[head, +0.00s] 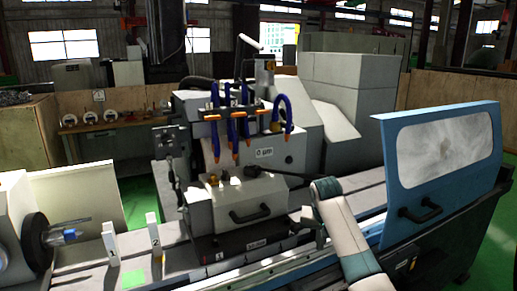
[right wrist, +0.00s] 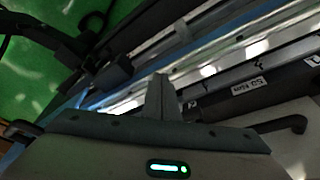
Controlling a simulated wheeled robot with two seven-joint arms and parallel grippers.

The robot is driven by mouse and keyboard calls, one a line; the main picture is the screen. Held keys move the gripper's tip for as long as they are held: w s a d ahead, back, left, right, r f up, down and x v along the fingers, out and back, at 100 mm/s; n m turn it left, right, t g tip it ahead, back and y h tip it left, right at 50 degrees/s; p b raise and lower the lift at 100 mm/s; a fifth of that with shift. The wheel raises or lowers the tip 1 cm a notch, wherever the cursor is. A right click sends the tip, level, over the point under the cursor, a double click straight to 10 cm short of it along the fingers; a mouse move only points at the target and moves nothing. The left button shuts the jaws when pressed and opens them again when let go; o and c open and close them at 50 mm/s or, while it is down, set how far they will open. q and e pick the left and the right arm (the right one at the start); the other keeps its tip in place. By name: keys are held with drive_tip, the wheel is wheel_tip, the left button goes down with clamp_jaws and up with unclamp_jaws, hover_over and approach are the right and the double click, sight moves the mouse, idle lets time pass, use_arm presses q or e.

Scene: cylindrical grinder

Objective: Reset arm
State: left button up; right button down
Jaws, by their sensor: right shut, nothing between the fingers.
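My right arm (head: 345,232), white with dark green bands, comes in from the lower right in the head view and bends at its top by the grinder's front. My right gripper (head: 314,228) is small and dark there, partly hidden by the arm, low over the rail beside the grinding head. In the right wrist view its two fingers (right wrist: 159,98) are together with nothing between them. They point towards the rail, and I cannot tell if they touch it. My left arm and gripper are not in view.
The grinder's grey head (head: 250,200) with a black handle stands close left of the gripper. A blue door (head: 440,155) with a window stands at the right. A chuck (head: 40,240) is at the far left, near number plates (head: 110,243). Green floor lies beyond.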

drive_tip(key=s+f+n+y, duration=0.1)
drive_tip(key=s+f+n, duration=0.2)
drive_tip(key=s+f, duration=2)
drive_tip(key=s+d+r+n, duration=0.1)
drive_tip(key=s, duration=1.5)
drive_tip(key=s+d+r+n, duration=0.1)
drive_tip(key=s+d, duration=0.1)
drive_tip(key=s, duration=1.4)
wheel_tip(320, 180, down, 32)
drive_tip(key=g+b, duration=0.1)
drive_tip(key=b, duration=0.4)
drive_tip(key=s+d+f+b, duration=0.1)
drive_tip(key=s+f+b, duration=0.1)
drive_tip(key=s+f, duration=0.7)
drive_tip(key=s+d+f+g+b, duration=0.1)
drive_tip(key=s+f+b, duration=0.2)
drive_tip(key=s+f, duration=0.7)
wheel_tip(320, 180, down, 4)
drive_tip(key=shift+s+d+f+n, duration=0.2)
drive_tip(key=shift+d+f+n, duration=0.1)
drive_tip(key=shift+d, duration=0.1)
